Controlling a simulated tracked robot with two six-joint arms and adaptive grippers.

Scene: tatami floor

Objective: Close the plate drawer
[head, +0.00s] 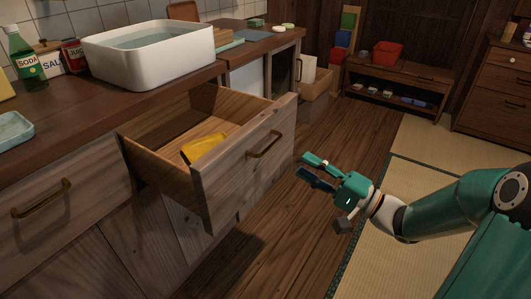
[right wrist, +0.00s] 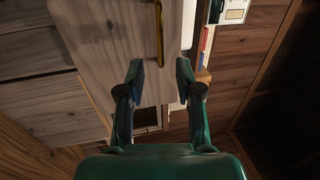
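The plate drawer (head: 246,152) is pulled well out from the wooden counter in the head view. Its front carries a brass bar handle (head: 265,144). A yellow item (head: 204,148) lies inside it. My right gripper (head: 308,168) is open and empty, to the right of the drawer front and apart from the handle. In the right wrist view the two fingers (right wrist: 160,72) are spread, with the handle (right wrist: 158,35) ahead between and beyond them. The left gripper is not in view.
A white basin of water (head: 150,58) stands on the counter above the drawer, near a soda bottle (head: 25,60). A closed drawer with a handle (head: 42,199) is at left. A low bench (head: 400,80) stands at the back. The wooden floor (head: 345,125) is clear.

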